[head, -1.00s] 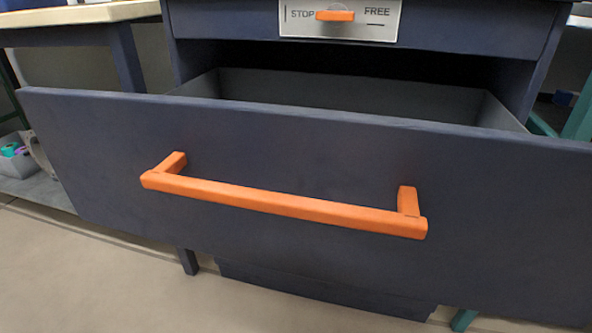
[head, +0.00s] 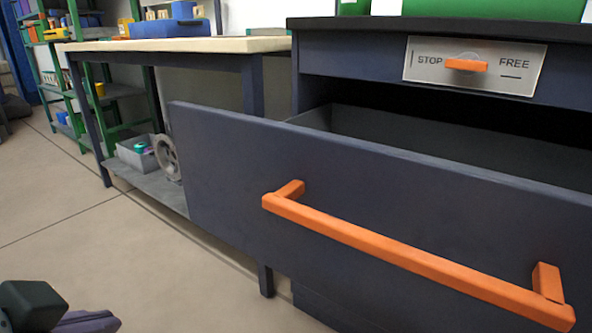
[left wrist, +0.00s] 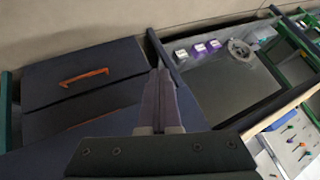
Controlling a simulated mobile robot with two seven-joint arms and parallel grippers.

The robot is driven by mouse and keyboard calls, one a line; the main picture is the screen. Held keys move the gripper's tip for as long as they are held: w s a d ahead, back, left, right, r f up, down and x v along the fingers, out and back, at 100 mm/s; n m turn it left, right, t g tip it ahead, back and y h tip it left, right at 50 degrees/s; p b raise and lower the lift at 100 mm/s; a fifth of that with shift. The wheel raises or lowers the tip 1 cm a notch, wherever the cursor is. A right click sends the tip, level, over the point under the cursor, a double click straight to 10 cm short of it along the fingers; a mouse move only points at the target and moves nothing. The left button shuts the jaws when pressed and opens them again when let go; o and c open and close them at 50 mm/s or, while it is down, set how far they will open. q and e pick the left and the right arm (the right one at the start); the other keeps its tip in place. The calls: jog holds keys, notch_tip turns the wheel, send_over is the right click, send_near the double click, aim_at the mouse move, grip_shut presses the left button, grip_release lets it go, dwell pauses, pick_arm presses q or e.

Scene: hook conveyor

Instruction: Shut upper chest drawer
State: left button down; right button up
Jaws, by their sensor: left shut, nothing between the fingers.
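The upper chest drawer (head: 360,170) is dark blue and stands pulled well out of the chest, with its dark inside showing behind the front panel. A long orange bar handle (head: 400,250) runs across its front. My left gripper (head: 105,323) shows only partly at the lower left corner of the head view, left of the drawer front and apart from it. In the left wrist view its fingers (left wrist: 163,75) are shut together and empty. That view also shows a dark front with an orange handle (left wrist: 85,78); which drawer it is, I cannot tell. My right gripper is out of view.
A panel marked STOP and FREE with an orange knob (head: 466,65) is on the chest above the drawer. A pale-topped workbench (head: 180,45) stands left of the chest, with a grey bin (head: 138,155) on its lower shelf. The floor (head: 100,240) at left is clear.

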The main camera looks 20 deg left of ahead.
aim_at(206, 163)
pick_arm(q)
jog(key=w+a+r+m+t+h+b, duration=0.2)
jog(key=w+a+r+m+t, duration=0.4)
jog(key=a+r+m+t, duration=0.45)
jog(key=w+d+m+h, duration=0.1)
jog(key=w+d+m, duration=0.1)
jog(key=w+d, duration=0.1)
jog(key=w+d+f+m+h+b, duration=0.1)
jog(key=w+d+m+h, duration=0.1)
jog(key=w+d+m, duration=0.1)
jog(key=w+d+f+m+g+h+b, duration=0.1)
jog(key=w+d+m+h, duration=0.1)
jog(key=w, duration=0.3)
jog(key=shift+d+f+m, duration=0.25)
jog(key=shift+d+m, duration=0.3)
jog(key=shift+w+d+b, duration=0.15)
jog(key=shift+w+b, duration=0.15)
jog(key=shift+w, duration=0.2)
